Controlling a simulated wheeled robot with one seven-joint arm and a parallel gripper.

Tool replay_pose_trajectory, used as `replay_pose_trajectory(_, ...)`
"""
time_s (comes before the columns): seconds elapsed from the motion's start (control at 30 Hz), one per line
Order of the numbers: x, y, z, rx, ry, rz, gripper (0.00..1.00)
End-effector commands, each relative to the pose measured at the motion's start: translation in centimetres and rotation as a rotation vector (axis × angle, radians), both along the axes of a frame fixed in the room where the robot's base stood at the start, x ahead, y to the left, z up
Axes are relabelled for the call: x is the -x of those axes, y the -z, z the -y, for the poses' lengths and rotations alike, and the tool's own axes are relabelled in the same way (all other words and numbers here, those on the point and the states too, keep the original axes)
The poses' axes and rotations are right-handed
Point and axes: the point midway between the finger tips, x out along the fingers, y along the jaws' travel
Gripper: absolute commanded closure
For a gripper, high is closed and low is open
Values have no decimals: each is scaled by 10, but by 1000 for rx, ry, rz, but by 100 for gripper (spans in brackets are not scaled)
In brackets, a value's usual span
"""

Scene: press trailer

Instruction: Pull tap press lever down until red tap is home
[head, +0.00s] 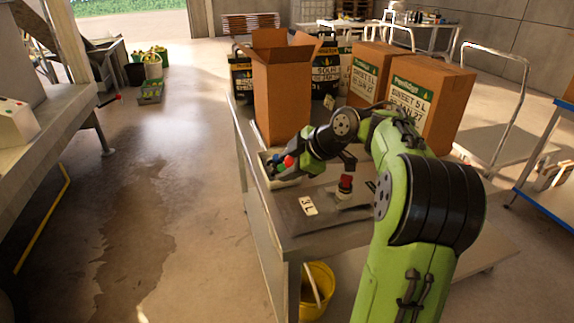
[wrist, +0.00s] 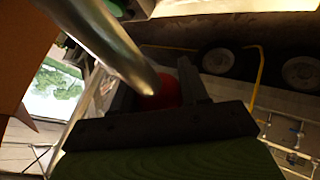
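The press lever is a shiny metal bar (wrist: 105,45) in the wrist view, ending at a red ball knob (wrist: 165,92). My gripper (wrist: 160,95) has its dark fingers on both sides of this knob and looks shut on it. In the head view the red knob (head: 289,161) is at the end of my arm, over the table's left edge. The red tap (head: 345,182) stands upright on the grey plate marked 3 L, under a dark press part (head: 348,161). How far the tap is seated is too small to tell.
A tall open carton (head: 278,95) stands on the table (head: 300,240) behind my gripper. Two cartons (head: 418,100) stand at the back right. A yellow bucket (head: 317,290) is below the table. The floor (head: 150,200) to the left is open.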

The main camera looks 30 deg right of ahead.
Motion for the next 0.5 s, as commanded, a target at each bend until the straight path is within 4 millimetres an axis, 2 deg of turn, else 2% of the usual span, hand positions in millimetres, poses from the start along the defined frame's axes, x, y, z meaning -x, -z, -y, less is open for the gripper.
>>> replay_pose_trajectory(0.03,0,1,1,-1,3,-2,50)
replay_pose_trajectory(0.17,0,1,1,-1,3,-2,31)
replay_pose_trajectory(0.5,4,-6,3,1,3,0,31)
